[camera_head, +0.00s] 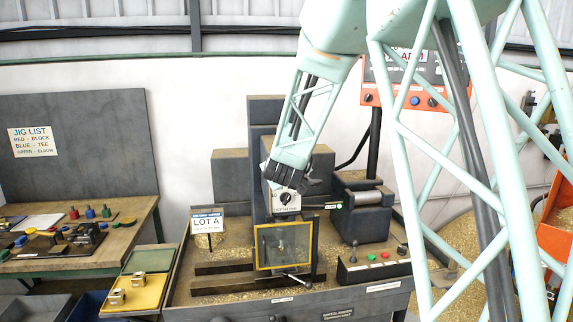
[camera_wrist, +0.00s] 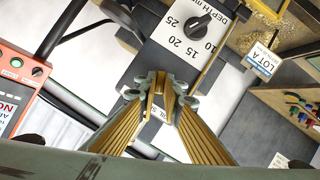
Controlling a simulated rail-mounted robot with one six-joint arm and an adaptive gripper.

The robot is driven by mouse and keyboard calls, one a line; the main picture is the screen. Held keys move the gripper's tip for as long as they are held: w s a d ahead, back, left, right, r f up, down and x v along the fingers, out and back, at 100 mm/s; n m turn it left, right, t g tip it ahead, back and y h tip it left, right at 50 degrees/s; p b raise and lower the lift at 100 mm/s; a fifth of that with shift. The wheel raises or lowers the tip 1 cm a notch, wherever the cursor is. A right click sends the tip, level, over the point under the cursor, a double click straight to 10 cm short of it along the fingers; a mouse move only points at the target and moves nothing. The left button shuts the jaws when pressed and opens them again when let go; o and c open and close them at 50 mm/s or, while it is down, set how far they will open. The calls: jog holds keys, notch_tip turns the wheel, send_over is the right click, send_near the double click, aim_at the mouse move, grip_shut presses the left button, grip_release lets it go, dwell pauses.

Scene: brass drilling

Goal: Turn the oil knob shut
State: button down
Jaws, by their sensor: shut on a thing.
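My gripper (camera_wrist: 161,88) points at the front of the grey drill head (camera_wrist: 165,55) in the wrist view, its fingertips close together. In the head view my gripper (camera_head: 284,181) is against the upper front of the drill head, just above a round black dial. An oil label (camera_wrist: 152,124) shows partly between the fingers. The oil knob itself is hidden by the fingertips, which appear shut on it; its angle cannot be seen.
The black depth dial (camera_wrist: 200,24), with numbers around it, is close by on the same face. A yellow-framed guard (camera_head: 284,246) stands below. A LOT A sign (camera_head: 207,222) is at left, and an orange alarm panel (camera_head: 411,98) at upper right.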

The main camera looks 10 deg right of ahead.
jog(key=shift+a+n+h+p, duration=0.15)
jog(key=shift+n+h+p, duration=0.65)
jog(key=shift+n+p, duration=0.65)
jog(key=shift+f+t, duration=0.1)
jog(key=shift+t, duration=0.2)
jog(key=c, duration=2.7)
grip_release()
jog(key=shift+c, duration=0.2)
jog(key=shift+s, duration=0.1)
jog(key=v, duration=1.1)
jog(key=shift+s+a, duration=0.2)
jog(key=shift+s, duration=0.1)
